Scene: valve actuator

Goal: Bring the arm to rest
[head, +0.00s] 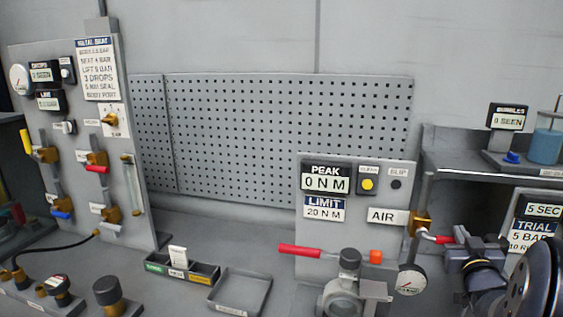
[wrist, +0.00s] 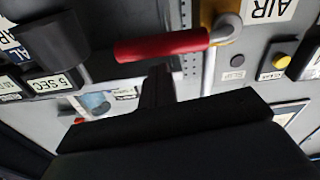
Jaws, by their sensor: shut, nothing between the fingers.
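In the wrist view my gripper (wrist: 157,72) shows as a dark body with its fingers shut together and nothing between them. The fingertips are close to the red lever handle (wrist: 160,45) of the air valve; whether they touch it I cannot tell. In the head view the same red handle (head: 440,239) sticks out to the right from the brass air valve (head: 420,222) beside the AIR label (head: 388,216). Dark parts of my arm fill the lower right corner of the head view, just right of and below that handle. The fingertips cannot be made out there.
A pressure gauge (head: 410,280) and a grey valve body (head: 345,297) with a long red lever (head: 300,250) stand near the arm. A shelf (head: 490,170) holds a blue container (head: 546,146). An empty tray (head: 240,291) lies centre front. The pegboard (head: 290,135) behind is bare.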

